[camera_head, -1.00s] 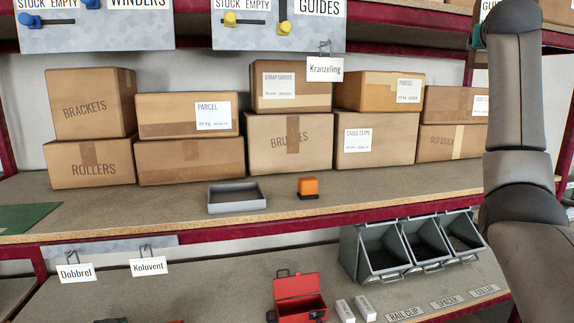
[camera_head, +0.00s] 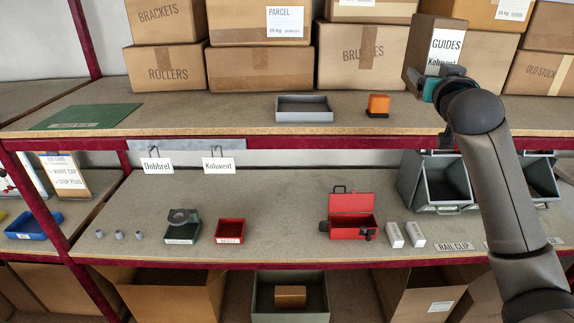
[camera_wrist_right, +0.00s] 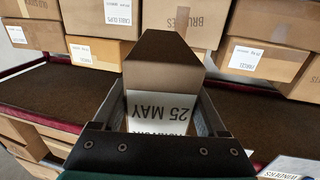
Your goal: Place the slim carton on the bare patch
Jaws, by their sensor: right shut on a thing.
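A slim brown carton (camera_head: 424,38) with a white label reading GUIDES and Koluvent is held upright above the upper shelf. My right gripper (camera_head: 430,76) is shut on its lower part. In the right wrist view the carton (camera_wrist_right: 163,62) stands between the two fingers (camera_wrist_right: 160,112), with a label reading 25 MAY facing the camera. Bare shelf top (camera_head: 210,108) lies between the green mat and the grey tray on the upper shelf; I cannot tell whether this is the task's bare patch. My left gripper is not in view.
Large cartons (camera_head: 260,69) line the back of the upper shelf. A grey tray (camera_head: 304,115) and an orange block (camera_head: 378,103) stand near its front; a green mat (camera_head: 86,116) lies at left. Below are a red toolbox (camera_head: 352,224) and grey bins (camera_head: 445,178).

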